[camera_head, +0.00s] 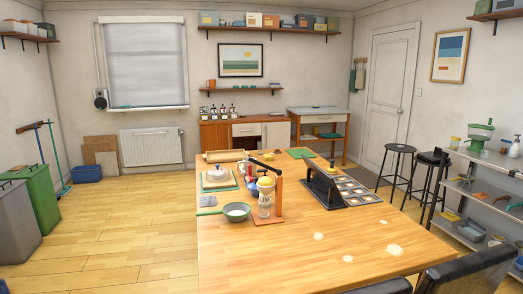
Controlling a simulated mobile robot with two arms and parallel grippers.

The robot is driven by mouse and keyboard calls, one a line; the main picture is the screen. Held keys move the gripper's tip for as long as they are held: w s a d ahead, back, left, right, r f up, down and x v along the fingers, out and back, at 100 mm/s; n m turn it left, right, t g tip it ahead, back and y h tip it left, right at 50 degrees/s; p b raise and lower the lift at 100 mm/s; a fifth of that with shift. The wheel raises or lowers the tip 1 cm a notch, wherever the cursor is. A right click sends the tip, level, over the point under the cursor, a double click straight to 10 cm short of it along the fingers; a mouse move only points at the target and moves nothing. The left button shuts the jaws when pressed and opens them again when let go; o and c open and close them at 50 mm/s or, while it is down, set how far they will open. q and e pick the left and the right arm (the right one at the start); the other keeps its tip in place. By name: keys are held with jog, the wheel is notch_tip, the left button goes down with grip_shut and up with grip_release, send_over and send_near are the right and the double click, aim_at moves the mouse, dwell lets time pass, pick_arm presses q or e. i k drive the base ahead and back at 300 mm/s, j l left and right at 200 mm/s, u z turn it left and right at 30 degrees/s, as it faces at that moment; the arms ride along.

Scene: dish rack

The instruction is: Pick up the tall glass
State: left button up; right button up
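I cannot make out a tall glass or a dish rack for certain in the head view. A wooden table (290,260) fills the middle, with a cluster of items on its far left part. Among them is a jar-like container (265,204) with a yellowish top, standing upright at an orange-brown stand (279,190) with a dark arm. Small red, white and blue items (251,179) stand close behind it and partly hide each other. Neither of my grippers is in view.
A green-handled pan (236,212), a white domed item (216,176) on a green board, a black slanted stand (322,188) and a compartment tray (355,191) are on the table. The front table is mostly clear, with pale patches. Stools (399,150) and shelves (485,205) stand right.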

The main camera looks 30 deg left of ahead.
aim_at(260, 145)
jog(key=i+j+u, duration=0.15)
jog(key=j+u, duration=0.3)
jog(key=j, duration=0.15)
jog(key=i+j+u, duration=0.2)
jog(key=j+u, duration=0.2)
jog(key=j, duration=0.2)
jog(key=i+j+u, duration=0.3)
jog(key=j+u, duration=0.15)
jog(key=i+j+u, duration=0.65)
jog(key=u, duration=0.25)
jog(key=i+z, duration=0.15)
jog(key=i, duration=0.45)
jog(key=i+j+z, duration=0.2)
jog(key=i, duration=0.45)
jog(key=i+z, duration=0.3)
jog(key=i, duration=0.65)
jog(key=i+j+z, duration=0.1)
jog(key=i+z, duration=0.25)
jog(key=i, duration=0.6)
